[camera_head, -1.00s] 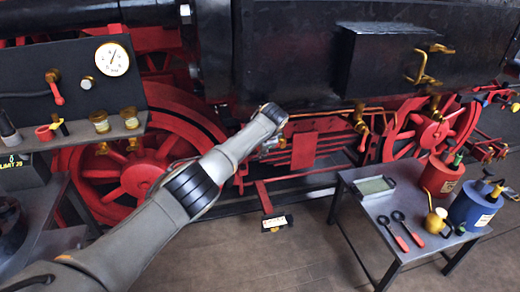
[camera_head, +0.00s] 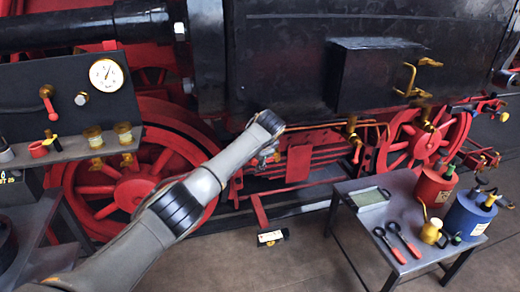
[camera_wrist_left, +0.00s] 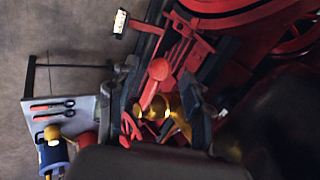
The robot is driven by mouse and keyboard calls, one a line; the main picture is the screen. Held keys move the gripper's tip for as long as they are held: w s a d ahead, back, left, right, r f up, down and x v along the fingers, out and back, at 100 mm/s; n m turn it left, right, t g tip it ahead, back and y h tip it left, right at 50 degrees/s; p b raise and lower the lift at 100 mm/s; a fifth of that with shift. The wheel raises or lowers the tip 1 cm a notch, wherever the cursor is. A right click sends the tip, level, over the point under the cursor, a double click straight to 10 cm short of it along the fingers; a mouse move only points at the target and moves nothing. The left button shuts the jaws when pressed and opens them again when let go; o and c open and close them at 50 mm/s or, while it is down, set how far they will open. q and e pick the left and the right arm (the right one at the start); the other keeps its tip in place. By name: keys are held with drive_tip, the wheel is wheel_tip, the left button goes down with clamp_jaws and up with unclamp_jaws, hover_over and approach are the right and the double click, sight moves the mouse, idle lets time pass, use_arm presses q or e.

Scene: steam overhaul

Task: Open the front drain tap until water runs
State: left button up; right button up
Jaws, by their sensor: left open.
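My left gripper (camera_head: 268,155) is beside the engine's lower red framework in the head view, partly hidden by my own wrist. In the left wrist view its two dark fingers stand apart (camera_wrist_left: 160,100), so it is open. Between or just beyond them is a red lever with a rounded end (camera_wrist_left: 158,70) and a brass fitting (camera_wrist_left: 157,108). This looks like a drain tap, but I cannot tell whether the fingers touch it. Another brass tap (camera_head: 352,130) with a red handle hangs farther right under the black tank. My right gripper is out of view.
A grey table (camera_head: 345,186) at the right holds a red can (camera_head: 435,187), a blue can (camera_head: 468,215), a small brass oiler (camera_head: 431,232) and red-handled tools (camera_head: 396,243). A label (camera_head: 272,237) stands low near the floor. A gauge panel (camera_head: 70,95) is at the left.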

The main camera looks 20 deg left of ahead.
use_arm(q)
drive_tip(key=v, duration=0.8)
drive_tip(key=shift+r, duration=0.4)
drive_tip(key=shift+s, duration=0.1)
